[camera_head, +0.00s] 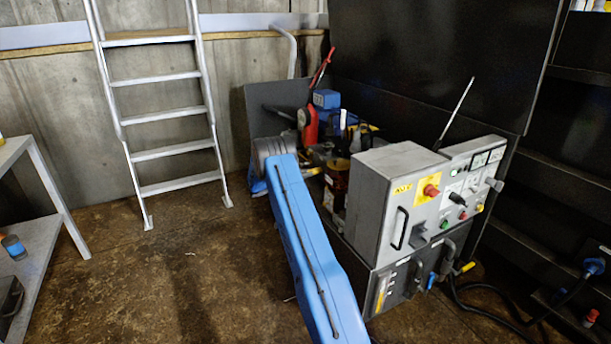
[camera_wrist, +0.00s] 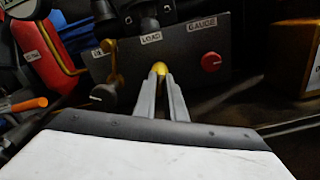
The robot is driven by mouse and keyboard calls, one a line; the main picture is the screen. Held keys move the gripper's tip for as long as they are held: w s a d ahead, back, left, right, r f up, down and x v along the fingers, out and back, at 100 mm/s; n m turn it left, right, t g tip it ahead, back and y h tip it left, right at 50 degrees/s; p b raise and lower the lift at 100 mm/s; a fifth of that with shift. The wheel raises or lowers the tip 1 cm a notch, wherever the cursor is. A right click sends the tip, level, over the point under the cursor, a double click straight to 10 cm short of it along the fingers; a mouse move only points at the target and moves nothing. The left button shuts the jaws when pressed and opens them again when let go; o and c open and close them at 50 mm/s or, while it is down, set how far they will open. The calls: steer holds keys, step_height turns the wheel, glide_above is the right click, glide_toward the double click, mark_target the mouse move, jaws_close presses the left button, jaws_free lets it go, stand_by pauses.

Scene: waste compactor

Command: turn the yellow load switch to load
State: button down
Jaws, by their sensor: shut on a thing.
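The yellow load switch (camera_wrist: 159,69) shows in the wrist view on a dark panel, just below a white label reading LOAD (camera_wrist: 151,38). My gripper (camera_wrist: 160,80) is shut on the switch, with its two grey fingers on either side of it. The fingers hide the lower part of the switch, so I cannot tell its exact setting. In the head view my blue arm reaches toward the machinery behind the grey control box, and the gripper and switch are hidden there.
A red knob (camera_wrist: 211,61) under a GAUGE label sits to the right. In the head view, the grey control box (camera_head: 385,200) stands close to the right of my arm. Floor is clear toward the ladder (camera_head: 165,112).

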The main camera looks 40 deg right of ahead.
steer(key=m, duration=0.6)
steer(key=shift+a+f+m, duration=0.1)
steer(key=shift+m, duration=0.2)
steer(key=m, duration=0.6)
steer(key=shift+s+f+m, duration=0.1)
steer(key=shift+f+m, duration=0.05)
steer(key=shift+m, duration=0.15)
steer(key=c, duration=1.8)
jaws_free()
steer(key=v, duration=1.7)
steer(key=shift+a, duration=0.25)
